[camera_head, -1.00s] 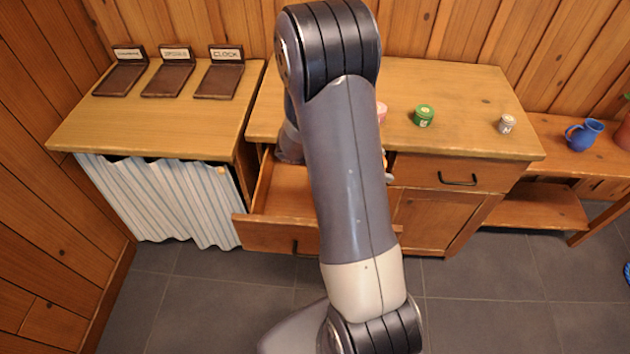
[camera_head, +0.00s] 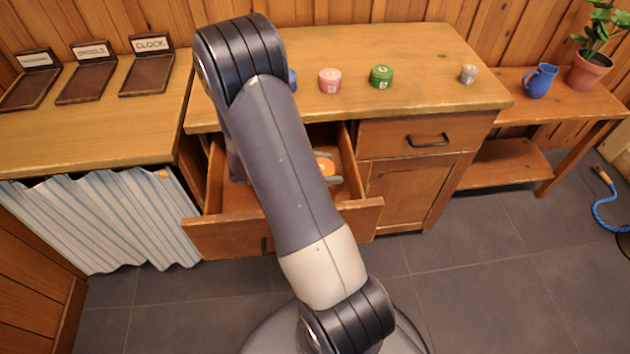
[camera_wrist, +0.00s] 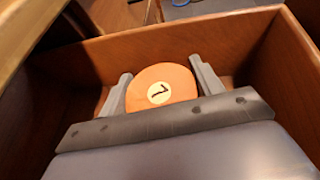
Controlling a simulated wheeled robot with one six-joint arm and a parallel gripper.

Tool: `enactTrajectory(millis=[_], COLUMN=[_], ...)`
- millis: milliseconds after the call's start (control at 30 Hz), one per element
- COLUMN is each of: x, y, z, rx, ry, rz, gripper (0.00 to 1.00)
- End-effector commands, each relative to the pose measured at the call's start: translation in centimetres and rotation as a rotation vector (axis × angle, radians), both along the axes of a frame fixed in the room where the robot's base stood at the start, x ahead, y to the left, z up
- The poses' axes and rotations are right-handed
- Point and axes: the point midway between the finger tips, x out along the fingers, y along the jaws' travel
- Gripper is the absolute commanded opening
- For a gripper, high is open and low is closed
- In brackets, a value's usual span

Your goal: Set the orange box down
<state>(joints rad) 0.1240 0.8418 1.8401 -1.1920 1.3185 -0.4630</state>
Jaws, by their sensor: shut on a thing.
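The orange box (camera_wrist: 150,78) is round, with a pale label marked like a 7 on top. My gripper (camera_wrist: 163,88) is shut on it, one finger on each side. Both are inside the open wooden drawer (camera_wrist: 258,60) in the wrist view. In the head view, the orange box (camera_head: 324,166) shows partly past my arm, inside the drawer (camera_head: 222,238). My arm hides much of the drawer there. Whether the box touches the drawer floor I cannot tell.
On the cabinet top (camera_head: 430,60) stand a pink box (camera_head: 330,81), a green box (camera_head: 381,77), a grey box (camera_head: 468,74) and a partly hidden blue one (camera_head: 292,79). Labelled trays (camera_head: 88,84) lie at left. The drawer walls stand close around my gripper.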

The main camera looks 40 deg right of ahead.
Motion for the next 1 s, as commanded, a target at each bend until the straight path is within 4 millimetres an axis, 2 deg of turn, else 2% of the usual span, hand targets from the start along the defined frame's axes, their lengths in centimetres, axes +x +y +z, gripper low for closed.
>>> enactTrajectory(millis=[33,267,500,867,900,1000], x=[0.0,0.0,0.0,0.0,0.0,0.0], y=[0.0,0.0,0.0,0.0,0.0,0.0], z=[-0.9,-2.5,-5.4,-5.8,-5.8,-5.7], rx=[0.001,0.0,0.0,0.0,0.0,0.0], ry=[0.003,0.001,0.0,-0.001,-0.001,-0.001], rz=[0.001,0.0,0.0,0.0,0.0,0.0], gripper=[0.39,0.39,0.39,0.39,0.63,0.71])
